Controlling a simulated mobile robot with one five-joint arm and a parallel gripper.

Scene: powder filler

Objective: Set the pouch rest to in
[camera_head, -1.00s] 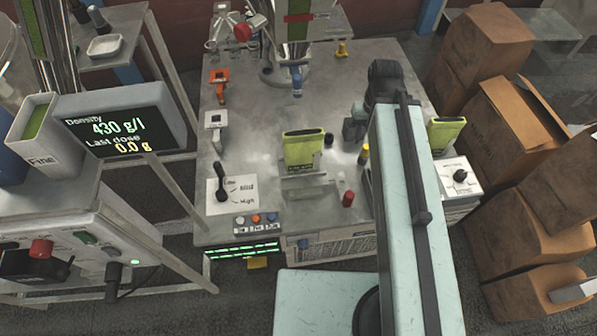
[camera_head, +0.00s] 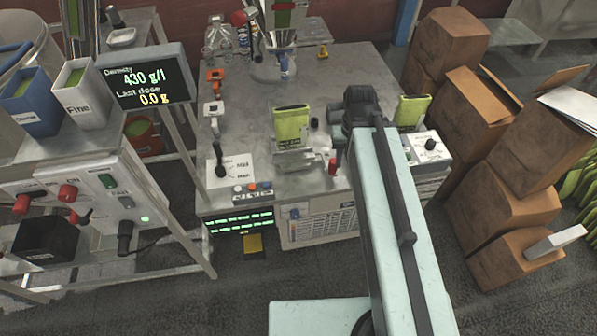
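A green pouch (camera_head: 292,124) stands upright on the front part of the grey machine table, below the filler's nozzle (camera_head: 283,66). It is on or just behind a small light metal plate (camera_head: 294,159), which looks like the pouch rest; I cannot tell its position setting. A small red knob (camera_head: 332,167) is at the plate's right end. My dark gripper (camera_head: 352,112) is over the table to the right of the pouch, apart from it. My own arm hides part of the table there, and the fingertips are not clear.
A black lever on a white dial plate (camera_head: 231,168) and several buttons are at the table's front left. A second green pouch (camera_head: 412,111) and a dial box (camera_head: 430,146) are right of my arm. Cardboard boxes (camera_head: 505,205) stack at right; a control stand (camera_head: 100,200) is at left. Floor in front is clear.

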